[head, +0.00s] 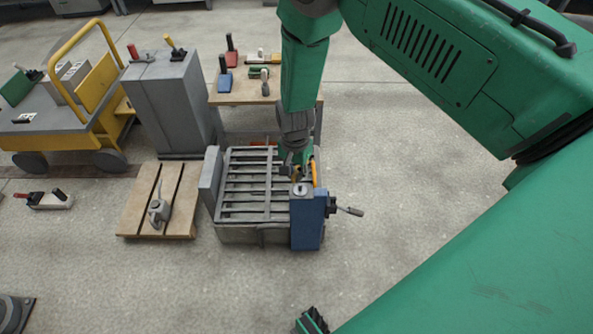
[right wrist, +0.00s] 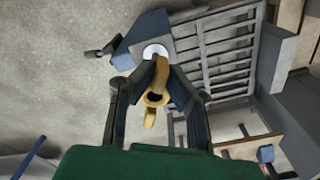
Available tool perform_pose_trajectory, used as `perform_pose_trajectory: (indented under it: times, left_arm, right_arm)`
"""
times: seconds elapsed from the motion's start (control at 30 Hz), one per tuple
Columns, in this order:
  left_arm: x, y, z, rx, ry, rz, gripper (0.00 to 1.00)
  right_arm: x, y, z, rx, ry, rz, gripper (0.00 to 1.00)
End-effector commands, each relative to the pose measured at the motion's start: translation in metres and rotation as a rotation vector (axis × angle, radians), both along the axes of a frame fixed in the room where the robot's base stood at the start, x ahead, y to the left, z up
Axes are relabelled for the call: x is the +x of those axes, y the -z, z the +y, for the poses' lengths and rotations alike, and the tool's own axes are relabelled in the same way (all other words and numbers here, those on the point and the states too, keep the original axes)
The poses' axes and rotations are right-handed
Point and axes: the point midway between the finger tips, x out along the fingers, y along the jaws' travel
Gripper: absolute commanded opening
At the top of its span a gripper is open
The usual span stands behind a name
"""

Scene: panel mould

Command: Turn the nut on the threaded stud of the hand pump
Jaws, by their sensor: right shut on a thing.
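The blue box (head: 308,222) with a dark side handle (head: 347,210) stands at the panel mould's front right corner and seems to be the hand pump. It also shows in the right wrist view (right wrist: 147,28), with a pale round disc (right wrist: 156,51) on it. My right gripper (head: 297,171) points down just behind the disc. In the right wrist view my right gripper's fingers (right wrist: 161,72) are closed in around a yellow ringed part (right wrist: 155,98), close to the disc. I cannot make out the nut or the stud's thread.
The slatted grey panel mould (head: 245,215) lies left of the box. A wooden pallet (head: 135,215) with a small grey tool is further left. A grey cabinet (head: 175,115), a tool table (head: 232,98) and a yellow cart (head: 88,135) stand behind. The front floor is mostly clear.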

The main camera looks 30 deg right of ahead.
Motion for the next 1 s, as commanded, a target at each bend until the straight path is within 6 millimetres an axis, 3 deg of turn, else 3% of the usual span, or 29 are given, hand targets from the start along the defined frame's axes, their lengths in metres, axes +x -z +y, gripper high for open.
perform_pose_trajectory:
  times: [0.2, 0.4, 1.0]
  left_arm:
    - [0.0, 0.017, 0.0, 0.0, 0.0, 0.0, 0.19]
    - [0.0, 0.025, 0.0, 0.0, 0.0, 0.0, 0.19]
    - [0.0, 0.025, 0.0, 0.0, 0.0, 0.0, 0.19]
  right_arm:
    - [-0.001, 0.026, -0.001, 0.002, 0.001, 0.001, 0.0]
    - [0.0, 0.039, -0.002, 0.002, 0.001, 0.0, 0.0]
    - [0.0, 0.039, -0.001, 0.001, 0.0, 0.0, 0.0]
